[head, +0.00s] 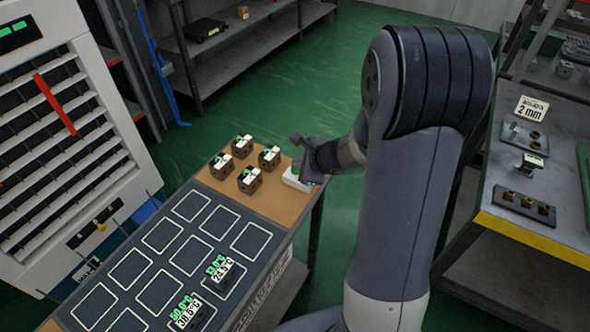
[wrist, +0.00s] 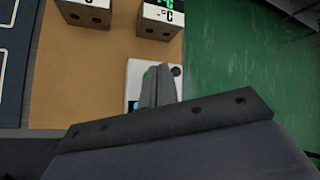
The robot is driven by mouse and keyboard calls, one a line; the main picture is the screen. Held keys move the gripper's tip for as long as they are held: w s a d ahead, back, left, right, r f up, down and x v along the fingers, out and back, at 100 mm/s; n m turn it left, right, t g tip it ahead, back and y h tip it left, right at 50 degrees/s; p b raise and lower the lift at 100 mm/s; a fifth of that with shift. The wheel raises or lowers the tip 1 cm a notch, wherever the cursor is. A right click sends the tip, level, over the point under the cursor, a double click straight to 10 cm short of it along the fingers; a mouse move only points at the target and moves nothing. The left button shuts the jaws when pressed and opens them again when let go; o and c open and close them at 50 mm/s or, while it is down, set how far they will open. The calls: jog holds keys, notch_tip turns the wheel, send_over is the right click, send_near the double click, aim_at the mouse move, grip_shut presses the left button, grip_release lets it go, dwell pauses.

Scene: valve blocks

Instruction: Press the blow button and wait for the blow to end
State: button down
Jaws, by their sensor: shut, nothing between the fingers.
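A small white box (head: 296,180) sits at the right edge of the brown end of the bench. It also shows in the wrist view (wrist: 134,75), with a dark round spot (wrist: 176,71) near its upper right corner and a bluish patch at its lower left. My gripper (head: 305,172) is over this box, pointing down at it. In the wrist view its fingers (wrist: 158,72) are shut together with nothing between them, and they cover the middle of the box. I cannot tell whether the fingertips touch it, or which part is the blow button.
Several dark valve blocks with white, green-lit tops (head: 248,180) stand left of the box. Two more, with temperature readouts (head: 222,276), stand on the dark outlined grid (head: 130,268). A slatted white cabinet (head: 60,140) is at left, and a parts shelf (head: 545,225) at right.

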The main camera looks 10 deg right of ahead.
jog(key=shift+f+b, duration=0.3)
jog(key=shift+f, duration=0.05)
jog(key=shift+r, duration=0.1)
jog(key=shift+r+p, duration=0.3)
jog(key=shift+r, duration=0.1)
notch_tip(320, 180, up, 6)
jog(key=p, duration=0.5)
jog(key=shift+f, duration=0.1)
dwell(0.4)
